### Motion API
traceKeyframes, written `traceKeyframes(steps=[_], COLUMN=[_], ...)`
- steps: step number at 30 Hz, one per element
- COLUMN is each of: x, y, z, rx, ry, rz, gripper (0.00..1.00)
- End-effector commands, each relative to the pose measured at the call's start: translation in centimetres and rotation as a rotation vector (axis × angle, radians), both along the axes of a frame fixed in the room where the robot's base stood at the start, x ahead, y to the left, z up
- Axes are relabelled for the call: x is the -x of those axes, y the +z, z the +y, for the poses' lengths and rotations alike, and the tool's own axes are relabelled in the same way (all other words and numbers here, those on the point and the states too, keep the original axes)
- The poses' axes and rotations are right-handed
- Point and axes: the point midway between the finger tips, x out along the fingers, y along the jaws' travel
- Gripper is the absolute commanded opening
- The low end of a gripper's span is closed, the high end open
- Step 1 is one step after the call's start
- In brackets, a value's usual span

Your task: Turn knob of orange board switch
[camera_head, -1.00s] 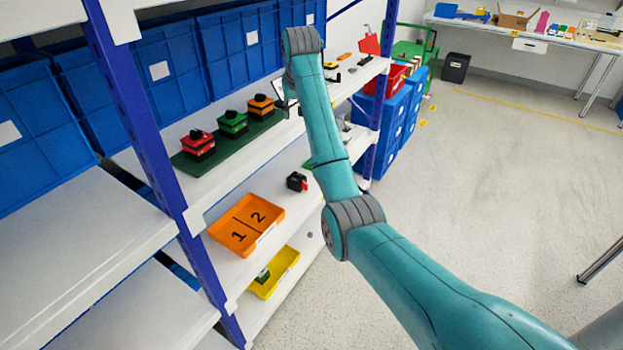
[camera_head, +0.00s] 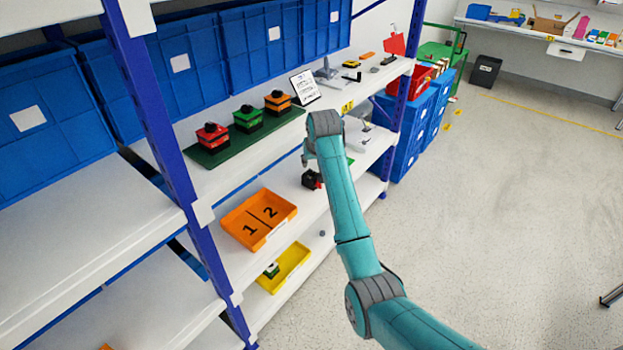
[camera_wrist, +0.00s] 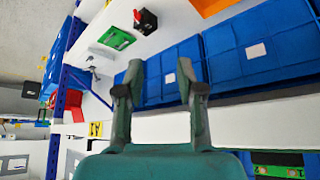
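The orange board switch (camera_head: 277,101) has a black knob on top and sits at the right end of a dark green board (camera_head: 212,158) on the shelf. A green switch (camera_head: 248,118) and a red switch (camera_head: 211,136) stand left of it. My gripper (camera_head: 306,160) hangs below and to the right of the board, in front of the shelving, apart from the orange switch. In the wrist view my gripper (camera_wrist: 160,92) shows two spread fingers with nothing between them. The knob's exact angle is too small to read.
A white sign (camera_head: 305,87) stands right of the orange switch. A black and red block (camera_head: 312,180), an orange tray (camera_head: 259,218) and a yellow tray (camera_head: 284,268) are lower down. Blue bins (camera_head: 252,45) stand behind the switches. Open floor lies to the right.

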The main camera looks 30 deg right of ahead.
Motion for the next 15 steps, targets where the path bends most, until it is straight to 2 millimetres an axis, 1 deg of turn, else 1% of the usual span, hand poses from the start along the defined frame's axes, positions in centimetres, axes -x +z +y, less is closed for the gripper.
traceKeyframes(steps=[1,7,12,15], x=[0.3,1.2,1.6,1.7], y=[-0.9,-3.5,-4.7,-5.0], z=[0.3,1.3,1.8,1.9], rx=[0.002,0.008,0.012,0.014], ry=[0.004,0.016,0.021,0.023], rz=[-0.005,-0.026,-0.036,-0.041], gripper=[0.38,0.38,0.38,0.38])
